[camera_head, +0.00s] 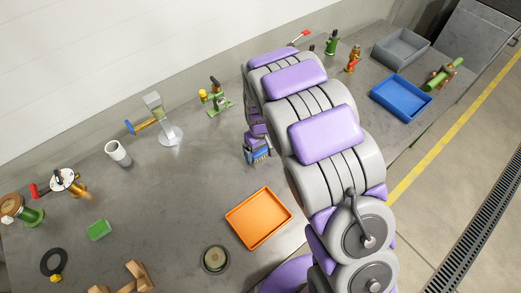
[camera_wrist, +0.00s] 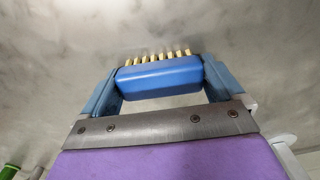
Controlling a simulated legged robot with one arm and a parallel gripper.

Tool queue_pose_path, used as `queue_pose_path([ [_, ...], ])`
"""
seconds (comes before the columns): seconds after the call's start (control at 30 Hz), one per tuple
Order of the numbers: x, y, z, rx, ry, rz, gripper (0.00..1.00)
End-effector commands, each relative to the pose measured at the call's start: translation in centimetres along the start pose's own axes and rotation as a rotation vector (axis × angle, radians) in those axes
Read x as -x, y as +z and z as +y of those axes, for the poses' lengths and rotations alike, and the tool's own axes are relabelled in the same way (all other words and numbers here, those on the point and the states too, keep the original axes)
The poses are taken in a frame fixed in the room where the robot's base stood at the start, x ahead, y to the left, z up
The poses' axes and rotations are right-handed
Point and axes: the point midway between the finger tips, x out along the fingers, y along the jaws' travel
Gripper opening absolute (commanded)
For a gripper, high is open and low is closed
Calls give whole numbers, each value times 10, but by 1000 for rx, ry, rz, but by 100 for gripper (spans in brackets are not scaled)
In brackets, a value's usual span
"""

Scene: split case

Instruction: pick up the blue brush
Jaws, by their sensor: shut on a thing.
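The blue brush (camera_wrist: 158,76) is a blue block with a row of pale bristles along its far edge in the wrist view. My gripper (camera_wrist: 160,78) has one finger at each end of the brush and is shut on it. In the head view my gripper (camera_head: 257,150) shows just left of my arm, over the grey table (camera_head: 195,170). The brush cannot be made out clearly there. From these views I cannot tell whether the brush touches the table.
An orange tray (camera_head: 258,217) lies in front of my gripper. A blue tray (camera_head: 401,96) and a grey bin (camera_head: 400,47) stand at the right. A white cup (camera_head: 118,153) and a metal stand (camera_head: 169,134) are at the left. Bare table lies left of my gripper.

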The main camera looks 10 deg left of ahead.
Motion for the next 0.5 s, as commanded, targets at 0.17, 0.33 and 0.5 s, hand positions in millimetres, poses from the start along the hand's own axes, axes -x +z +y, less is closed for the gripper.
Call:
queue_pose_path([
  [0.17,12,0,0,0,0,2,59],
  [0.33,34,-1,0,0,1,5,59],
  [0.5,38,16,-6,0,0,-1,59],
])
